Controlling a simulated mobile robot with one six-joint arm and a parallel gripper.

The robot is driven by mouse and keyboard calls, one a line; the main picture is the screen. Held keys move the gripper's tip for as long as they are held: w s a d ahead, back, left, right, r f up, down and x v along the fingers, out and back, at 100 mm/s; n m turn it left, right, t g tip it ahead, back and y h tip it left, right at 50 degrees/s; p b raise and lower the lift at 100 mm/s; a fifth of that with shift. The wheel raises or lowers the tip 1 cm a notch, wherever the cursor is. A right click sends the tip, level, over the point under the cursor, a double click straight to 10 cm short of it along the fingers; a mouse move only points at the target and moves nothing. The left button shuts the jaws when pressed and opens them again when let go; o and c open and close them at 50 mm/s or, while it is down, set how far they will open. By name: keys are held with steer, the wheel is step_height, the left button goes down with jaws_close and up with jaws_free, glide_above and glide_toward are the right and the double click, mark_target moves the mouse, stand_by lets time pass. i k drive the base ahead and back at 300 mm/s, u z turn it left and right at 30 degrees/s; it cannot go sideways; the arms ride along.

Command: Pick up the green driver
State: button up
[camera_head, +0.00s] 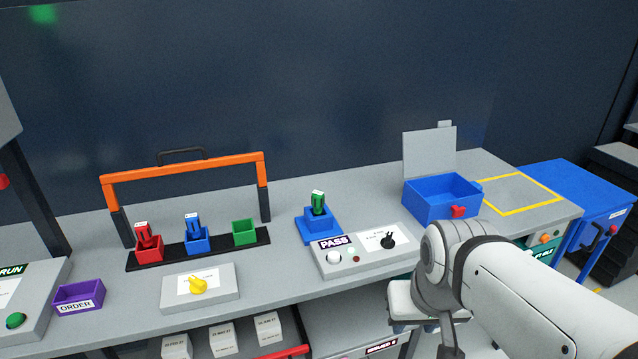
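The green driver (318,203) stands upright in a blue block holder (319,226) on the grey bench, right of the orange-framed rack and behind the PASS box. It has a dark body with green sides and a pale label on top. My arm is at the lower right, in front of the bench and well apart from the driver. The end of my arm points down near the bottom edge. My gripper's fingers cannot be made out there, so its opening is unclear.
The rack (143,262) holds a red driver (143,236) and a blue driver (193,226); its green cup (245,232) is empty. The PASS box (350,262) with a black knob stands in front of the holder. An open blue bin (436,208) is to the right.

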mark_target(318, 197)
steer(key=i, duration=0.9)
steer(key=u, duration=0.05)
